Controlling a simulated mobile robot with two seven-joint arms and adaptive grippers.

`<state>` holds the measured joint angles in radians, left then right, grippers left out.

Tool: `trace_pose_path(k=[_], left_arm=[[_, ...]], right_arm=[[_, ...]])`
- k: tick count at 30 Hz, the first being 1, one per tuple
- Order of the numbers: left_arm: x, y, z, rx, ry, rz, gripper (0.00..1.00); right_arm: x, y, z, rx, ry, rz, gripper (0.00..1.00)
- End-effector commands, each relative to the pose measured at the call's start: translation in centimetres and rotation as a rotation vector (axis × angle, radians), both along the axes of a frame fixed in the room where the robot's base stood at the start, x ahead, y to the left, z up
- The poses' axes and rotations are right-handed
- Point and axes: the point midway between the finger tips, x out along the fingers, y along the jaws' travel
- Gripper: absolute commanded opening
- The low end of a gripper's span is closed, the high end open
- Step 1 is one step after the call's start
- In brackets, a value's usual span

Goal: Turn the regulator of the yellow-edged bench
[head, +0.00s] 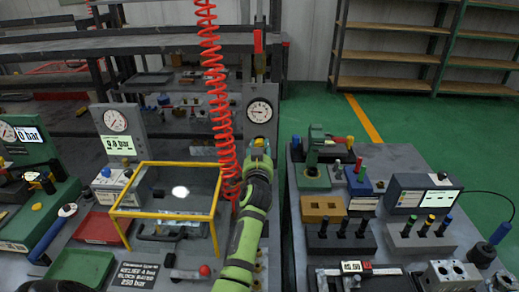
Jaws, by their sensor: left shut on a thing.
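My left gripper (259,150) reaches up the middle of the head view to the grey panel (260,89) that carries a round dial gauge (260,111). Its fingers are shut on the regulator (260,141), a small part with some yellow just below the gauge. The fingers and my green arm hide most of the regulator, so its turn angle cannot be read. The gauge face is small and its needle is hard to read. My right gripper is not in view.
A red coiled hose (214,80) hangs just left of my arm. A yellow-framed guard (168,216) stands on the left bench. The right bench holds a green vise (313,172), a grey meter (424,195) and several blocks. Green floor (410,130) is clear behind.

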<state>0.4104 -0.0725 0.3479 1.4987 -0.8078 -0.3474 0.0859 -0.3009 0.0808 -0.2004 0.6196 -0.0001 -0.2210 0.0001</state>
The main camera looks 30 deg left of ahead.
Motion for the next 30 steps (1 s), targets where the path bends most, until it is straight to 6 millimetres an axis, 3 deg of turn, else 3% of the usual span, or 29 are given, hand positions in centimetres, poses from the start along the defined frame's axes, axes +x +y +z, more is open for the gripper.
trace_pose_path(k=[12, 30], left_arm=[[-0.04, 0.28, 0.26, 0.214, 0.127, 0.004, 0.03], [-0.05, 0.35, 0.37, 0.26, 0.153, 0.006, 0.03]], right_arm=[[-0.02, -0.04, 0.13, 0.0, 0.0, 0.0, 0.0], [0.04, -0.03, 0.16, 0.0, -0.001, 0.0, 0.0]])
